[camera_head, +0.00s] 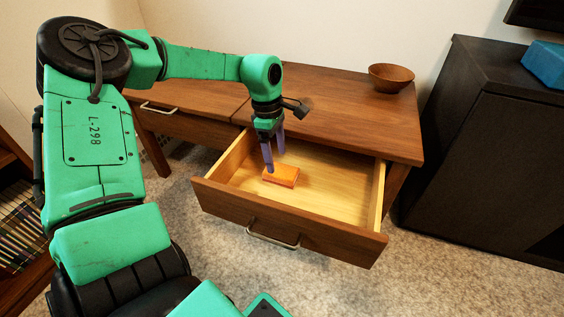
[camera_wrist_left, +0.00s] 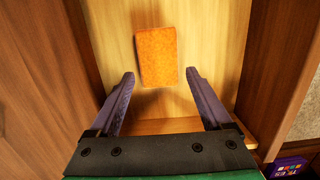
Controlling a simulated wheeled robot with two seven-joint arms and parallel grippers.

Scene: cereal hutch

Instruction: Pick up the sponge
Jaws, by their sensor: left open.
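The orange sponge (camera_head: 281,176) lies flat on the floor of the open wooden drawer (camera_head: 330,226). In the left wrist view the sponge (camera_wrist_left: 157,57) sits ahead of the fingertips, roughly between their lines. My left gripper (camera_head: 274,158) points down into the drawer, above and close to the sponge. Its purple fingers (camera_wrist_left: 159,78) are spread apart with nothing between them. I cannot tell the exact height gap from the fingertips to the sponge. My right gripper is not in view.
The drawer belongs to a wooden hutch (camera_head: 340,120) with a wooden bowl (camera_head: 391,77) on its top at right. A dark cabinet (camera_head: 490,150) with a blue box (camera_head: 545,64) stands at right. The rest of the drawer looks empty.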

